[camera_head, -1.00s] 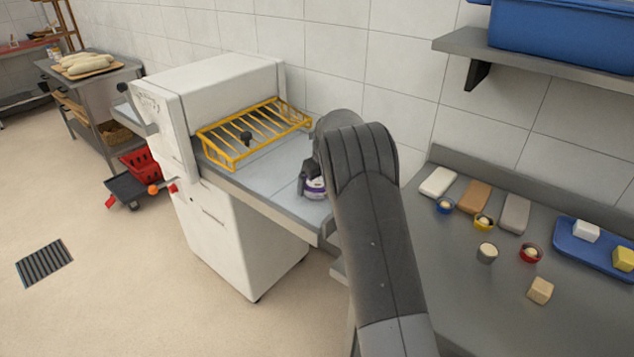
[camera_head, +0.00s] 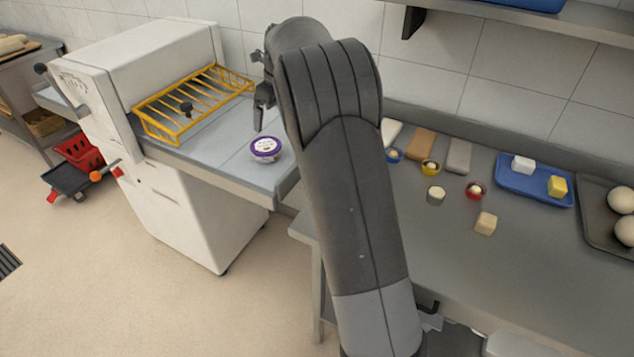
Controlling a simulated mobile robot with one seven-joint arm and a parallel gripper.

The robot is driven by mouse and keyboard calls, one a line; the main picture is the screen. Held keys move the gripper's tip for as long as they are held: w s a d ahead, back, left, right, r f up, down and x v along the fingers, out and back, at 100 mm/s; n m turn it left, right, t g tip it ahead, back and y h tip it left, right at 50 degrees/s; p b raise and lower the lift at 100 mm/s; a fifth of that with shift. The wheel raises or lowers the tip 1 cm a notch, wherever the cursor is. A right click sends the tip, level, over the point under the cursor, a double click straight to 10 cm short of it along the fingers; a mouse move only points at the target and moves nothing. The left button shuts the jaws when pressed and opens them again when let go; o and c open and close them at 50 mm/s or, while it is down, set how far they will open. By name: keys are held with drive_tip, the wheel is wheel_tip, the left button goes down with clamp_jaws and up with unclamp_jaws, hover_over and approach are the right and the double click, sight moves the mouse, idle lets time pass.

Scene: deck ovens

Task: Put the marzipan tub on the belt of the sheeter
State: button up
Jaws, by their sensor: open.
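The marzipan tub (camera_head: 265,151) is a small round tub with a purple rim and a white label. It stands upright on the grey belt (camera_head: 208,142) of the white sheeter (camera_head: 160,75), near the belt's right end. My gripper (camera_head: 259,108) is above and just behind the tub, apart from it, with nothing seen between its fingers. My arm hides part of the gripper and the area right of it.
A yellow wire guard (camera_head: 190,100) covers the belt's left part. On the steel table to the right are several small bowls, blocks, a blue tray (camera_head: 508,183) and a dark tray (camera_head: 592,232) with dough balls. A shelf juts from the wall above.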

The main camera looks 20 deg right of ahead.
drive_tip(key=s+d+r+n, duration=0.1)
drive_tip(key=s+r+n, duration=0.25)
drive_tip(key=s, duration=0.35)
drive_tip(key=s+d+r+n+t, duration=0.1)
drive_tip(key=s+r+n, duration=0.2)
drive_tip(key=s+n, duration=0.35)
drive_tip(key=s+r+n, duration=0.3)
drive_tip(key=s+r, duration=0.1)
drive_tip(key=s, duration=0.5)
drive_tip(key=s+f+n+h, duration=0.1)
drive_tip(key=s+f+n, duration=0.2)
drive_tip(key=s+n, duration=0.4)
drive_tip(key=s+f+n+t, duration=0.1)
drive_tip(key=s+f+n, duration=0.2)
drive_tip(key=s+n, duration=0.4)
drive_tip(key=s+d, duration=0.1)
drive_tip(key=s, duration=0.6)
drive_tip(key=shift+s+n+t+h, duration=0.3)
drive_tip(key=shift+h, duration=0.1)
